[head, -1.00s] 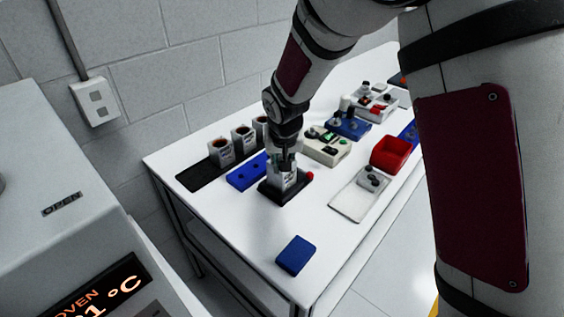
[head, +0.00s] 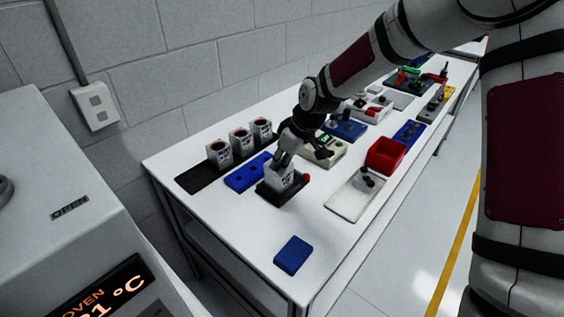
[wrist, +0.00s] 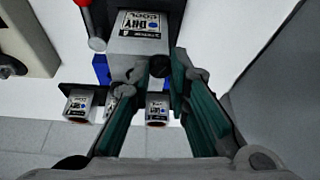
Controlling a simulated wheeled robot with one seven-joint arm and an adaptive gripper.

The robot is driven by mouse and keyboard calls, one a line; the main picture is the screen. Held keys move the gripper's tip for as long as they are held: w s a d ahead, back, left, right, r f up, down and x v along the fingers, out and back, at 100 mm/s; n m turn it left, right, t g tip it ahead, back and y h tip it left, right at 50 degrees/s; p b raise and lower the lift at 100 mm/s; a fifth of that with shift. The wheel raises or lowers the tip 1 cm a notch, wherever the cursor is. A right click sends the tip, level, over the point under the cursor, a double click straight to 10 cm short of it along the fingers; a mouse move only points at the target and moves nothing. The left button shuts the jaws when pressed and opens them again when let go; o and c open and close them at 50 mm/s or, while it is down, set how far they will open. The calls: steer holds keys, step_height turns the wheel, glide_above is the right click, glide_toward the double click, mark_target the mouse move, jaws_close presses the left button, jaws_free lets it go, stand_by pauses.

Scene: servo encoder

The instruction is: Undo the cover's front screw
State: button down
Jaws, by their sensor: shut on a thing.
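The servo (head: 279,181) stands upright in a black fixture (head: 270,195) on the white table. In the wrist view, its white label (wrist: 141,24) faces the camera, above a grey cover (wrist: 130,67). My gripper (head: 284,160) is tilted at the top of the servo. Its green-padded fingers (wrist: 160,72) reach the cover's edge in the wrist view. They are shut on a small dark round part (wrist: 160,66) there, which looks like the cover's front screw. The fingers partly hide it, and I cannot tell how deep it sits.
A red knob (head: 306,177) sticks out beside the servo. Several cups or servos stand on a dark strip (head: 193,181) behind, with a blue two-hole block (head: 247,175) between. A beige device (head: 330,157), red bin (head: 384,156) and white tray (head: 347,206) stand right. The front table is clear around a blue box (head: 294,255).

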steer(key=shift+n+g, duration=0.3)
steer(key=shift+n, duration=0.5)
steer(key=shift+f, duration=0.1)
steer(key=shift+d, duration=0.1)
steer(key=c, duration=1.5)
jaws_free()
steer(key=v, duration=1.2)
steer(key=shift+w+d, duration=0.1)
